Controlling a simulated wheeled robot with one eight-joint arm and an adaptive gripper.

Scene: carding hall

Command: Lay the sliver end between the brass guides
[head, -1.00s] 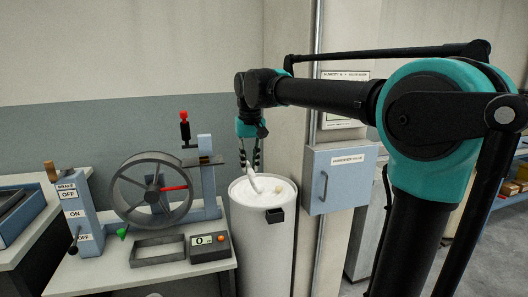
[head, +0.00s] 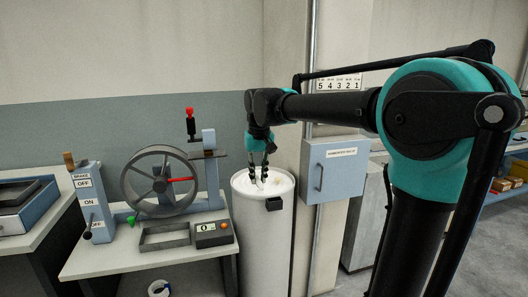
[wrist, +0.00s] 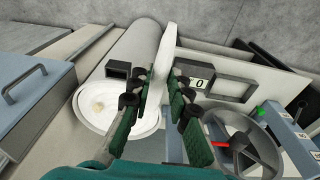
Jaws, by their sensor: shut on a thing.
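The white sliver (wrist: 161,62) is a soft, pale strip between my gripper's fingers in the wrist view, reaching out past their tips. My gripper (wrist: 160,82) is shut on it. In the head view my gripper (head: 259,176) hangs pointing down over the mouth of the tall white can (head: 263,235), and the sliver (head: 260,185) shows small below its fingers. The can's rim shows beside the fingers in the wrist view (wrist: 85,117). I cannot make out the brass guides; a dark plate (head: 215,154) sits on the blue post beside the spoked wheel.
The spoked wheel (head: 160,187) with a red pointer stands on the bench (head: 95,262), left of the can. A grey tray (head: 165,237) and a counter box (head: 213,234) lie in front. A blue cabinet (head: 333,170) is close on the can's right.

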